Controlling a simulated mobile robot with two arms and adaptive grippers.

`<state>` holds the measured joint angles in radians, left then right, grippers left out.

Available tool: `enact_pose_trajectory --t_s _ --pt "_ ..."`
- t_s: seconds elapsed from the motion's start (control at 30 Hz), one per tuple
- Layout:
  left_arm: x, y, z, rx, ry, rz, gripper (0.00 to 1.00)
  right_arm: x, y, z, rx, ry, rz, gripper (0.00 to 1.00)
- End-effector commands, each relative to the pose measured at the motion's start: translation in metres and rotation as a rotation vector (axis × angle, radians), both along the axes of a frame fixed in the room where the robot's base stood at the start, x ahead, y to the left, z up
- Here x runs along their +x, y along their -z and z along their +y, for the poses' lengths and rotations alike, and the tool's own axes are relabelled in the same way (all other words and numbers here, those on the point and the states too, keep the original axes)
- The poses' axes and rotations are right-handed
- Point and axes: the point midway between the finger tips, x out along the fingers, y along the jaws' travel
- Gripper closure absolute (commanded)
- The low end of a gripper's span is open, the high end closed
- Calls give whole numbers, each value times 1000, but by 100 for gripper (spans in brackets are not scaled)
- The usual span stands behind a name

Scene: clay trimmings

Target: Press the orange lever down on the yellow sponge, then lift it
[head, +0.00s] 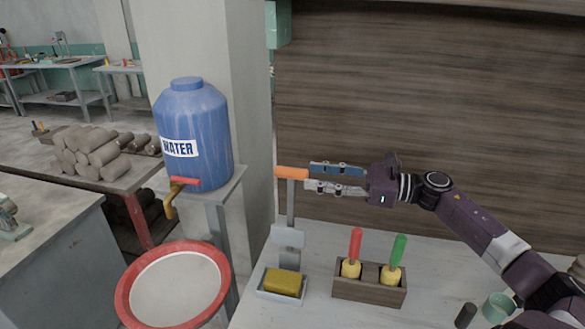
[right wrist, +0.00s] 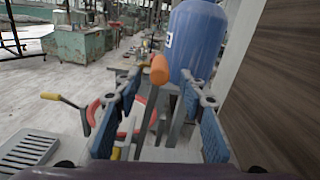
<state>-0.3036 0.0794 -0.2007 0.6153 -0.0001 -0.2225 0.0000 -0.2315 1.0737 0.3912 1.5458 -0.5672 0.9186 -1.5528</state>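The orange lever (head: 291,173) is a short bar at the top of a grey upright post, level in the head view. The yellow sponge (head: 283,282) lies in a small pale tray (head: 262,287) at the foot of the post, well below the lever. My right gripper (head: 310,177) is open, with its fingertips at the lever's right end. In the right wrist view the lever's end (right wrist: 160,69) shows in the gap between the spread fingers; contact cannot be told. My left gripper is in neither view.
A wooden holder (head: 368,291) with red-handled (head: 355,243) and green-handled (head: 399,249) tools stands right of the sponge tray. A blue water barrel (head: 197,125) and a red-rimmed basin (head: 124,290) are on the left. A grey-green cup (head: 497,307) is at lower right. Dark panelling (head: 420,110) stands behind.

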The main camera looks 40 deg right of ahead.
Motion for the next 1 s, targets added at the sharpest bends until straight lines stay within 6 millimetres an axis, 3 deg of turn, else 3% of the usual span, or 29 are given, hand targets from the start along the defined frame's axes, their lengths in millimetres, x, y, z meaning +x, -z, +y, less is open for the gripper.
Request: enact_pose_trajectory --t_s 0.5,0.97,1.0 --pt "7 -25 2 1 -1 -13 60 45 -3 37 2 3 -1 63" --pt "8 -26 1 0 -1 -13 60 51 0 43 1 2 0 63" --pt "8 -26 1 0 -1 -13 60 51 0 43 1 2 0 67"
